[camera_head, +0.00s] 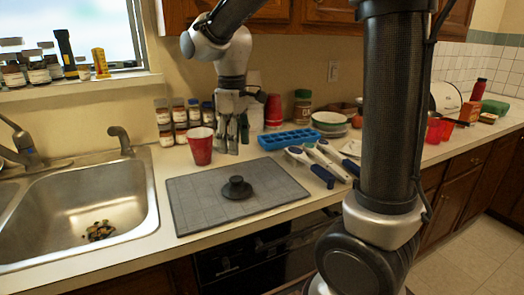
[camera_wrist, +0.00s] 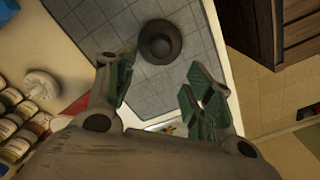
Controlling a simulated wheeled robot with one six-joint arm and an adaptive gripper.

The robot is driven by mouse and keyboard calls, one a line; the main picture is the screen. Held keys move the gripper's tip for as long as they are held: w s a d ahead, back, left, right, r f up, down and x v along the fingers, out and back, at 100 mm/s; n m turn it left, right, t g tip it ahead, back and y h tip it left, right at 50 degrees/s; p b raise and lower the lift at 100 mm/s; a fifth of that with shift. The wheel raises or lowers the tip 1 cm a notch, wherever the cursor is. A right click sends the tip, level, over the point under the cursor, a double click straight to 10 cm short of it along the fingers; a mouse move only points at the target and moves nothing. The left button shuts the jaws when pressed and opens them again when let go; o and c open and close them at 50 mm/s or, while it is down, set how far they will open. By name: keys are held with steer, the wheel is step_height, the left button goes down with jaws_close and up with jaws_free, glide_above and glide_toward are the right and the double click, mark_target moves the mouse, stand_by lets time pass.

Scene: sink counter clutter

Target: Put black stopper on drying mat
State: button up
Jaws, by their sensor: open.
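The black stopper (camera_head: 237,188) sits upright on the grey drying mat (camera_head: 195,215), near its middle. In the wrist view the stopper (camera_wrist: 160,42) shows as a dark round shape on the tiled-pattern mat (camera_wrist: 110,20), beyond the fingertips. My gripper (camera_head: 231,140) is behind the mat's back edge, beside the red cup, apart from the stopper. In the wrist view my gripper (camera_wrist: 162,88) has its green-padded fingers spread with nothing between them.
A red cup (camera_head: 201,150) stands just behind the mat, left of my gripper. Spice jars (camera_head: 165,125) are stacked against the wall. A blue ice tray (camera_head: 288,140) and several utensils (camera_head: 325,160) lie to the right. The sink (camera_head: 90,205) is left of the mat.

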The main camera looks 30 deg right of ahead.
steer(key=s+d+r+m+t, duration=0.1)
steer(key=s+d+m+t, duration=0.1)
steer(key=s+d+m, duration=0.2)
steer(key=s+d+r+m+t, duration=0.2)
steer(key=s+d+m, duration=0.3)
steer(key=s+d, duration=0.5)
steer(key=s, duration=0.5)
steer(key=shift+s, duration=0.15)
